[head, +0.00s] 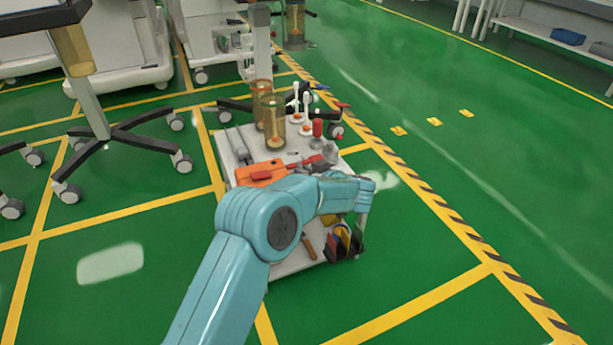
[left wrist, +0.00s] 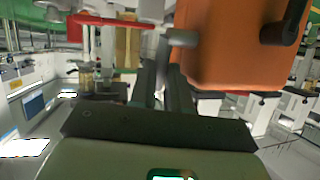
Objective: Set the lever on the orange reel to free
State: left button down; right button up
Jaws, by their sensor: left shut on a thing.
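The orange reel (head: 262,171) lies on the pale cart top, just beyond my left arm in the head view. In the left wrist view the orange reel (left wrist: 225,55) fills the upper right, with a dark knob on its far right side. A short grey lever (left wrist: 183,38) sticks out from its left side. My left gripper (left wrist: 163,62) is at this lever, its dark fingers closed together beside the reel; the exact contact is blurred. In the head view my arm hides much of the gripper. My right gripper is not in view.
The cart top (head: 237,150) also carries amber cylinders (head: 272,122), a red cylinder (head: 318,127) and a dark holder (head: 343,243) at the near right corner. A wheeled stand (head: 105,130) is at the left.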

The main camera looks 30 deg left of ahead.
pick_arm(q)
jog(key=shift+s+d+f+t+y, duration=0.1)
jog(key=shift+s+d+t+y, duration=0.2)
jog(key=shift+t+y, duration=0.45)
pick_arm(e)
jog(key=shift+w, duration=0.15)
pick_arm(q)
jog(key=shift+y, duration=0.25)
jog(key=c, duration=1.4)
grip_release()
jog(key=shift+d, duration=0.1)
jog(key=p+v, duration=0.4)
jog(key=v, duration=1.2)
jog(key=shift+d, duration=0.1)
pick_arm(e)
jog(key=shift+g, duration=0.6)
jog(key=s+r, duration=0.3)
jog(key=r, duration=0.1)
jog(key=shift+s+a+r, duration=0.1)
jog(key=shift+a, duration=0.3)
